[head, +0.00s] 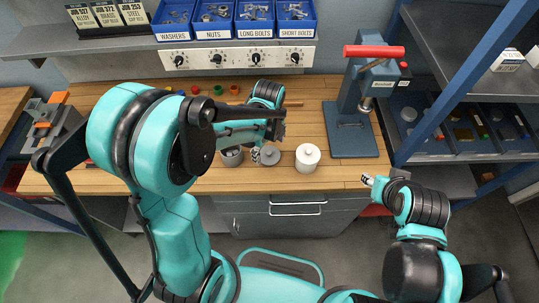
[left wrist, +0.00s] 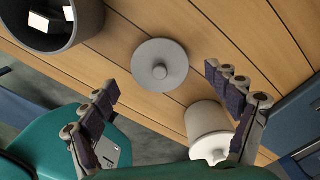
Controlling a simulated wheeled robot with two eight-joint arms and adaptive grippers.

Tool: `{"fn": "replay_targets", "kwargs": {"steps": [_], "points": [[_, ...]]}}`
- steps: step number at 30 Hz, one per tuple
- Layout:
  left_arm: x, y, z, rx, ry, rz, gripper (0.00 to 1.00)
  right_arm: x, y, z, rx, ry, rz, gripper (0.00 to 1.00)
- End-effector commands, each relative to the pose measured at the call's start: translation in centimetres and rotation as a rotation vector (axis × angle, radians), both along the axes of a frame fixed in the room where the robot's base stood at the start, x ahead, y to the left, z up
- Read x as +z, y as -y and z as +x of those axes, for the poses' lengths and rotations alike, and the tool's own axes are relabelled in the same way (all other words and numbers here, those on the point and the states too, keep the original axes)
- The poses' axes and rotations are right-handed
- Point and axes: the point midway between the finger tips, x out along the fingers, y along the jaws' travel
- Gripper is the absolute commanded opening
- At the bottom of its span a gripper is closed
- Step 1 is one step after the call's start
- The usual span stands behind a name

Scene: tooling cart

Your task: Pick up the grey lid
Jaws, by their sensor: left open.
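The grey lid (head: 270,156), a flat disc with a small round knob, lies on the wooden worktop between a dark grey pot (head: 231,157) and a white lidded jar (head: 308,157). In the left wrist view the lid (left wrist: 160,67) lies flat, knob up, in line with the gap between my fingers. My left gripper (left wrist: 162,82) is open and empty, above the worktop and apart from the lid. In the head view my left gripper (head: 275,125) is partly hidden by its own arm. My right gripper (head: 376,181) is off the worktop's front right edge; its jaw opening is unclear.
In the left wrist view the white jar (left wrist: 208,122) is close to one finger and the open pot (left wrist: 66,30) holds light pieces. A blue press with a red handle (head: 374,51) stands at the right. Small coloured items (head: 218,90) line the back. Blue bins (head: 214,18) sit on the shelf above.

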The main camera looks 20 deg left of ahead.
Motion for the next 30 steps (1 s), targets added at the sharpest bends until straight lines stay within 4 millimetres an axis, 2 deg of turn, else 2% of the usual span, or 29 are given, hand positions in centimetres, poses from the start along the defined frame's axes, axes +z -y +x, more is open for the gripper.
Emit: {"fn": "replay_targets", "kwargs": {"steps": [1, 4, 12, 13, 17, 30], "points": [[-1.1, 0.0, 0.1, 0.000, 0.000, 0.000, 0.88, -0.5, 0.0, 0.0, 0.000, 0.000, 0.000, 0.40], [-2.0, 0.0, 0.0, 0.000, 0.000, 0.000, 0.88, -0.8, 0.0, 0.0, 0.000, 0.000, 0.000, 0.40], [-2.2, 0.0, 0.0, 0.001, 0.000, 0.000, 0.88, -0.7, 0.0, 0.0, 0.000, 0.000, 0.000, 0.40], [-2.2, 0.0, 0.0, 0.001, 0.000, 0.000, 0.83, -0.7, 0.0, 0.0, 0.000, 0.000, 0.000, 0.40], [-2.2, 0.0, 0.0, 0.001, 0.001, 0.000, 0.49, -0.7, 0.0, 0.0, 0.000, 0.000, 0.000, 0.40], [-2.0, 0.0, 0.0, 0.001, 0.001, 0.000, 0.46, -0.7, 0.0, 0.0, 0.000, 0.000, 0.000, 0.40]]}}
